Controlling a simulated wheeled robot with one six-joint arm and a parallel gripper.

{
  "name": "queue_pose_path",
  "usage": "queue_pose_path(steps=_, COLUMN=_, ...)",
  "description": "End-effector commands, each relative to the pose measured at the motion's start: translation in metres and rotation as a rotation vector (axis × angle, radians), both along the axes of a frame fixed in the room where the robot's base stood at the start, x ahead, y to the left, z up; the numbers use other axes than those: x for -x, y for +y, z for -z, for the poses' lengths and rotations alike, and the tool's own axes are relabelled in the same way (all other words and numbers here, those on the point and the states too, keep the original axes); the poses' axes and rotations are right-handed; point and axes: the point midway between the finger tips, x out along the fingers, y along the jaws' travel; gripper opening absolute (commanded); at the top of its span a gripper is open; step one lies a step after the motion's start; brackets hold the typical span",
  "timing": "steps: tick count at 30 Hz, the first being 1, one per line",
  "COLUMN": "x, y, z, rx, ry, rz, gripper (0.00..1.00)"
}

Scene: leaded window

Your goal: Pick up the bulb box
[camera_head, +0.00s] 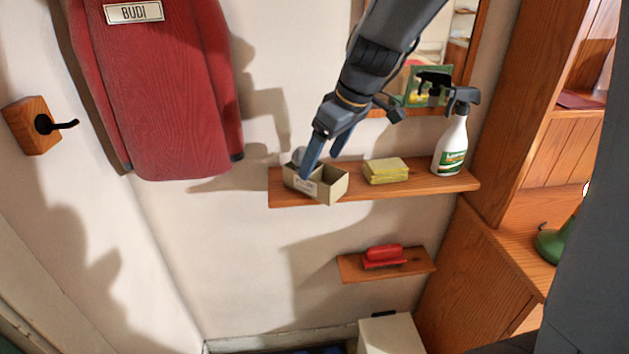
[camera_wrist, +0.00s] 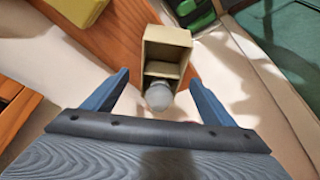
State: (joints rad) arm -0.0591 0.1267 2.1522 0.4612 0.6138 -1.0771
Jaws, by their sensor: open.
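The bulb box (camera_head: 328,188) is a small tan, open-topped carton at the left end of the upper wooden shelf (camera_head: 420,189). A rounded grey bulb (camera_head: 298,155) shows at its back left. In the wrist view the box (camera_wrist: 168,35) has a divider inside, and the grey bulb (camera_wrist: 158,96) is at its near end. My gripper (camera_head: 320,166) is open above the box, its blue fingers reaching down at it. In the wrist view the fingers of my gripper (camera_wrist: 158,78) stand apart on either side of the bulb end. Whether either finger touches the box is unclear.
Yellow sponges (camera_head: 386,171) and a white spray bottle (camera_head: 451,143) stand to the right on the same shelf. A red brush (camera_head: 382,256) lies on the lower shelf (camera_head: 357,270). A red coat (camera_head: 160,90) hangs at left, and a wooden cabinet (camera_head: 500,120) stands at right.

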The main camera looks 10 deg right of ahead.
Motion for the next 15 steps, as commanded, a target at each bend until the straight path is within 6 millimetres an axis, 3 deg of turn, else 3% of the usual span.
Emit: queue_pose_path(steps=15, x=-0.009, y=0.014, z=0.051, rx=0.001, ry=0.002, rz=0.002, gripper=0.78)
